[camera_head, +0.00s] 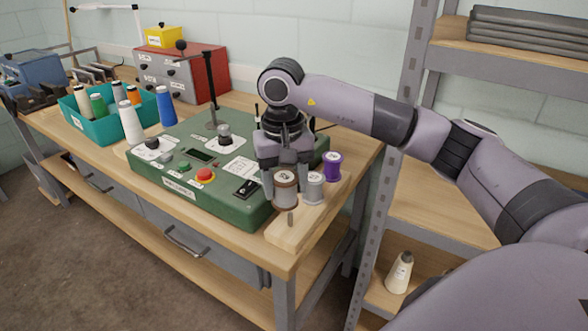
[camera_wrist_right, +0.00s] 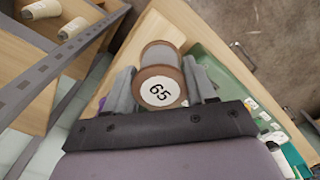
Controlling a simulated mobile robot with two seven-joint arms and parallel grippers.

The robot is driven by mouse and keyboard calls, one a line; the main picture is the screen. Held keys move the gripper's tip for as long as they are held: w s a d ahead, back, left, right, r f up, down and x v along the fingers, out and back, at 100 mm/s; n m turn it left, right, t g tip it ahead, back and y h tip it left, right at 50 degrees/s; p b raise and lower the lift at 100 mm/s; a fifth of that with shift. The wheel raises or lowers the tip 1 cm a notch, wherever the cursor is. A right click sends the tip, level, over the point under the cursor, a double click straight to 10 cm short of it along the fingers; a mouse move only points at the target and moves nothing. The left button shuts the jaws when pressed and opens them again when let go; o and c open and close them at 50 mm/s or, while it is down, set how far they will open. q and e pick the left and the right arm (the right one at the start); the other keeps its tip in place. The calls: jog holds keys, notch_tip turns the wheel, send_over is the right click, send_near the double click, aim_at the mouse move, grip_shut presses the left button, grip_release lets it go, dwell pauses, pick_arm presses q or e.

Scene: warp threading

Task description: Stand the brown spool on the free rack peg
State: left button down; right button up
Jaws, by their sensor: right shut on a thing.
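The brown spool (camera_head: 286,191) is upright between the fingers of my right gripper (camera_head: 285,180), at the near end of the wooden rack (camera_head: 285,233). A short rack peg (camera_head: 290,219) shows just below and in front of the spool; I cannot tell the exact gap between them. A grey spool (camera_head: 314,188) and a purple spool (camera_head: 332,166) stand on the rack behind it. In the right wrist view the brown spool (camera_wrist_right: 161,90) shows its white label "65", with a finger on each side. My left gripper is not in view.
A green control box (camera_head: 180,190) with knobs and a red button stands left of the rack. A teal bin (camera_head: 95,128) of cones is farther left. A metal shelf post (camera_head: 385,200) rises on the right. The bench's front edge is close to the rack.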

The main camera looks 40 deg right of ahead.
jog(key=shift+w+d+r+m, duration=0.2)
jog(key=shift+d+r+m, duration=0.25)
jog(key=shift+d, duration=0.35)
jog(key=shift+f+b, duration=2.65)
jog(key=shift+f, duration=1)
jog(key=shift+f+b, duration=0.6)
jog(key=shift+f, duration=0.15)
jog(key=o, duration=1)
